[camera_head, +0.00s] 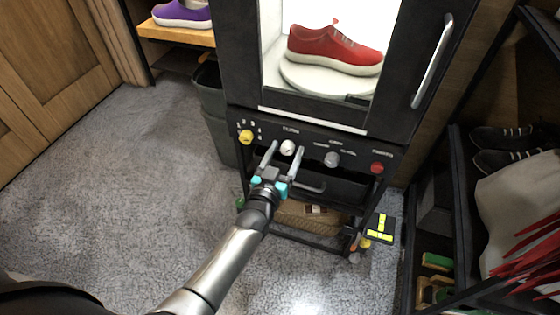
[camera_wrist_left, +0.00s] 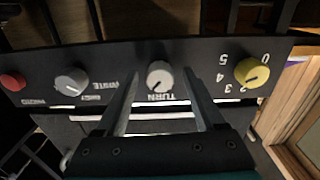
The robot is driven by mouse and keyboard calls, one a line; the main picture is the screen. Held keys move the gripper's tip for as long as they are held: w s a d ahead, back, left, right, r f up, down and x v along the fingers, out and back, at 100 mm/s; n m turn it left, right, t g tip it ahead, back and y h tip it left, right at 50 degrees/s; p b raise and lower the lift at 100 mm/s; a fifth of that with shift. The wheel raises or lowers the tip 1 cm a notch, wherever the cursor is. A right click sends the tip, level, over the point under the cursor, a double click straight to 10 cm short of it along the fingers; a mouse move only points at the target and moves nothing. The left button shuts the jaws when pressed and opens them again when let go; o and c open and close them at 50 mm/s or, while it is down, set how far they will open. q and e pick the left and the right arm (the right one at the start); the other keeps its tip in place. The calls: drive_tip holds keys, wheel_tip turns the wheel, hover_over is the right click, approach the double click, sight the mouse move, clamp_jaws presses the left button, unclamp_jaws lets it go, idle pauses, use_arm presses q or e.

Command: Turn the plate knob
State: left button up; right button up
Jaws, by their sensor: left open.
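A white knob (camera_head: 288,147), labelled TURN in the left wrist view (camera_wrist_left: 159,76), sits on the black control panel (camera_head: 312,145) below the cabinet window. My left gripper (camera_head: 284,151) is open in front of it, with one finger on each side. The knob looks untouched, with its face showing between the fingertips in the left wrist view (camera_wrist_left: 163,88). A round white plate (camera_head: 318,85) inside the lit cabinet carries a red sneaker (camera_head: 335,48). My right gripper is not in view.
A yellow knob (camera_head: 246,136), a grey knob (camera_head: 331,159) and a red knob (camera_head: 377,168) share the panel. A metal door handle (camera_head: 433,62) juts out at right. A grey bin (camera_head: 211,100) stands left of the cabinet. The carpet (camera_head: 110,200) at left is clear.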

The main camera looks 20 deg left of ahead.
use_arm(q)
drive_tip(key=shift+s, duration=0.2)
drive_tip(key=s+p, duration=0.2)
drive_tip(key=s, duration=0.2)
drive_tip(key=shift+s+a, duration=0.1)
drive_tip(key=shift+s, duration=0.3)
drive_tip(key=p, duration=0.3)
approach(286, 151)
drive_tip(key=shift+s+a, duration=0.15)
drive_tip(key=shift+s, duration=2.75)
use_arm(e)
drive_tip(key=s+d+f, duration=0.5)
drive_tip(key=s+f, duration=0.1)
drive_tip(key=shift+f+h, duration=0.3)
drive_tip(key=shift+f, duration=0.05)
use_arm(q)
drive_tip(key=shift+f, duration=0.15)
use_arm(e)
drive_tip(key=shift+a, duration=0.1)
